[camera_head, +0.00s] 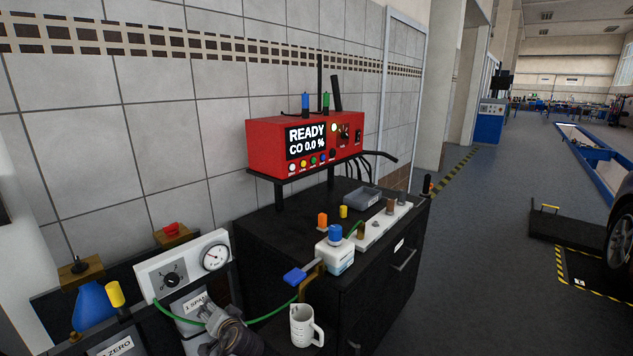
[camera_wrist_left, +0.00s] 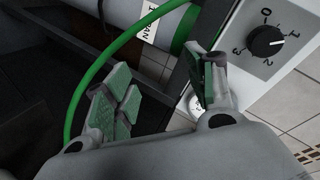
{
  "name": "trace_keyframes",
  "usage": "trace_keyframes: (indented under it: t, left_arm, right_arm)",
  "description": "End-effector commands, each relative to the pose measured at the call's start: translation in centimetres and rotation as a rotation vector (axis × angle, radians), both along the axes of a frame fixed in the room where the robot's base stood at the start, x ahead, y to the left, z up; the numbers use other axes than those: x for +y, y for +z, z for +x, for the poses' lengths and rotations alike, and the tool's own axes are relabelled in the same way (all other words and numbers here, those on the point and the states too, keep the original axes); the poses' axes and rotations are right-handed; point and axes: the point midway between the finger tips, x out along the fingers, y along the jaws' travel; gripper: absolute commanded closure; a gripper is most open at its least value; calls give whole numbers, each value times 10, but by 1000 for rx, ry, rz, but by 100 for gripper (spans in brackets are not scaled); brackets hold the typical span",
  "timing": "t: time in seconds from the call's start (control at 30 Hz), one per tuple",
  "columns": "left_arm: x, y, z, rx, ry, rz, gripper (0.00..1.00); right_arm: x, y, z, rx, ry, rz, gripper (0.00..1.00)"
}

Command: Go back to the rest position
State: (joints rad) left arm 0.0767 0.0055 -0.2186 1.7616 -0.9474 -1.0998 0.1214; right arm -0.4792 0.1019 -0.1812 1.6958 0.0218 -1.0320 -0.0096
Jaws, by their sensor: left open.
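My left gripper (camera_head: 213,318) is low in the head view, in front of the cylinder labelled SPAN (camera_head: 196,304). In the left wrist view its two green-padded fingers (camera_wrist_left: 163,95) stand apart with nothing between them. A green hose (camera_wrist_left: 88,82) runs close by on the left of the fingers there, and the white panel (camera_wrist_left: 268,50) with a black knob is on the right. In the head view that panel (camera_head: 150,272) carries a knob and a round gauge just above the gripper. My right gripper is in neither view.
A black cabinet (camera_head: 385,285) bears a red analyzer (camera_head: 262,147) reading READY, CO 0.0 %, a grey tray (camera_head: 361,198) and a white bottle with a blue cap (camera_head: 335,256). A white mug (camera_head: 302,327) stands right of my gripper. Open floor (camera_head: 480,270) lies to the right.

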Motion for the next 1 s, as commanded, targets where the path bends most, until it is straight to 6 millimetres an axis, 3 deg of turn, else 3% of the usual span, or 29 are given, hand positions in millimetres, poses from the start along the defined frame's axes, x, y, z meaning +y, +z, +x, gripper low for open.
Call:
trace_keyframes:
  t: [0.3,0.57,0.77,0.87,1.0]
  left_arm:
    - [-37,-49,3,99,-120,-215,44]
    - [-68,-101,-15,195,-198,-402,44]
    - [-91,-152,-47,286,-233,-560,44]
    - [-102,-181,-72,339,-235,-647,44]
    - [-112,-226,-118,427,-218,-754,44]
  right_arm:
    - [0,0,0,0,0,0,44]
    - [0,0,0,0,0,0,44]
    - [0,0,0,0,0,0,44]
    - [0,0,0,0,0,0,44]
    - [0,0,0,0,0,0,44]
